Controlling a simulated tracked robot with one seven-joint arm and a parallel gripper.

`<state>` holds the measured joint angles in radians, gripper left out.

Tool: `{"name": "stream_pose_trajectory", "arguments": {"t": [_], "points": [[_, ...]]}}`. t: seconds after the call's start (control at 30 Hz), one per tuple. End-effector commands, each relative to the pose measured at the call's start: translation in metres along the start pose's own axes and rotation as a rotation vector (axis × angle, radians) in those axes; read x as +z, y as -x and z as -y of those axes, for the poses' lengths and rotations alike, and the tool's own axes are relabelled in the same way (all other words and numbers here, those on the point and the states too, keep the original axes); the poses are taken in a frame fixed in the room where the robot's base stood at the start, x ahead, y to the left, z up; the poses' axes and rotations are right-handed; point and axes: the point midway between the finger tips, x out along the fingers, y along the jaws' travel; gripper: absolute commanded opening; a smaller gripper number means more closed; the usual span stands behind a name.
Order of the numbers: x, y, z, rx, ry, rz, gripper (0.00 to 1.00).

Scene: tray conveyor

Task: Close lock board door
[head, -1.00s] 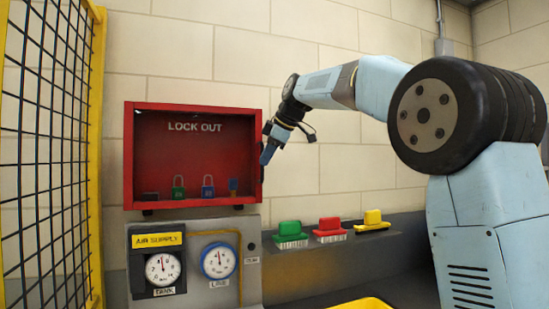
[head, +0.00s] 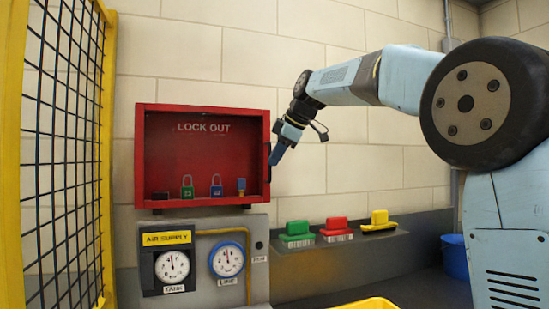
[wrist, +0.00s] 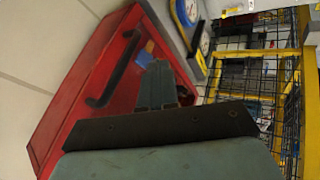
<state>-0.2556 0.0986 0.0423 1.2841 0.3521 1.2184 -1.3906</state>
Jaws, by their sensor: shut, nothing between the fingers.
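The red lock board (head: 202,108), lettered LOCK OUT, is mounted on the wall at left centre in the head view. Its red frame also shows in the wrist view (wrist: 62,115), with a black bar handle (wrist: 113,70) on it. I cannot tell clearly how the door stands. My gripper (head: 274,160) is at the right edge of the board in the head view, fingers pointing down. In the wrist view its fingers (wrist: 156,85) are together and empty, near the handle's side of the red frame. I cannot tell whether they touch the board.
Green (head: 187,190) and blue (head: 216,189) padlocks are in the board. An air supply panel (head: 205,280) is below it. Green, red and yellow blocks (head: 380,219) sit on a ledge to the right. A yellow mesh fence (head: 108,140) stands at left; a blue bucket (head: 455,257) is at right.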

Motion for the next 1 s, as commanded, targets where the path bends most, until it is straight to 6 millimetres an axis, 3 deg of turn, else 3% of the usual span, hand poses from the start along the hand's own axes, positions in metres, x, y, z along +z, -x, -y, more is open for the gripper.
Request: {"name": "stream_pose_trajectory", "arguments": {"t": [0.5, 0.87, 1.0], "points": [[-0.003, 0.084, 0.001, -0.002, 0.002, -0.001, 0.00], [-0.003, 0.098, 0.002, -0.004, 0.000, 0.000, 0.00], [0.006, 0.101, 0.013, 0.003, -0.055, 0.017, 0.00]]}}
